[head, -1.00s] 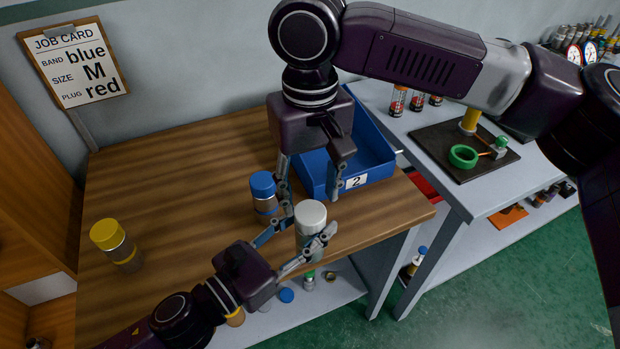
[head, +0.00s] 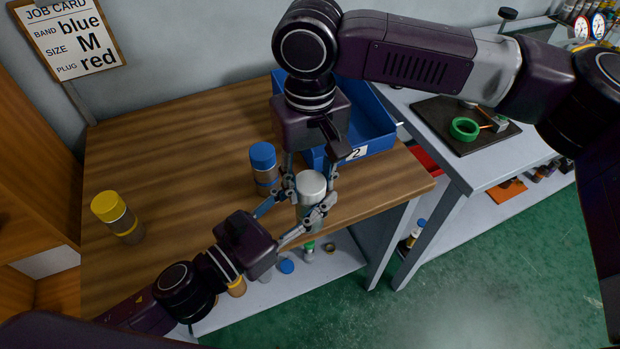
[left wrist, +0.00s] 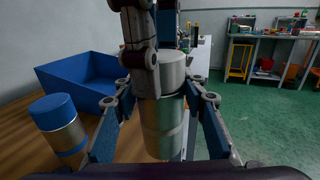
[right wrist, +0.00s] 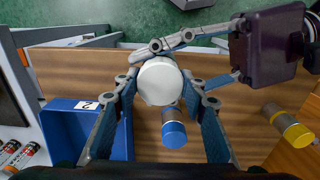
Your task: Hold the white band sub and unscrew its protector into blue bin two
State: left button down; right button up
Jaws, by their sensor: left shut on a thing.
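The sub with the white protector (head: 311,185) stands upright near the table's front edge. Its grey metal body (left wrist: 163,130) shows a pale band in the left wrist view. My left gripper (head: 305,208) is shut on the body below the protector. My right gripper (head: 311,176) points down from above, with one finger on each side of the protector. In the right wrist view the white top (right wrist: 160,82) sits between its fingertips, with narrow gaps, so it looks open; contact is hard to tell. The blue bin (head: 372,125) labelled 2 stands behind, partly hidden by my right arm.
A blue-capped sub (head: 263,170) stands close behind-left of my grippers. A yellow-capped sub (head: 117,217) stands at the table's left. The wooden table (head: 185,155) is clear between them. A job card (head: 70,40) hangs on the wall. A grey bench (head: 480,190) stands right.

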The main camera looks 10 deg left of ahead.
jog(key=n, duration=0.2)
jog(key=shift+n, duration=0.3)
jog(key=shift+c, duration=0.4)
jog(key=n, duration=0.4)
jog(key=o, duration=1.3)
jog(key=shift+c, duration=0.2)
jog(key=shift+r, duration=0.1)
jog(key=shift+r, duration=2.2)
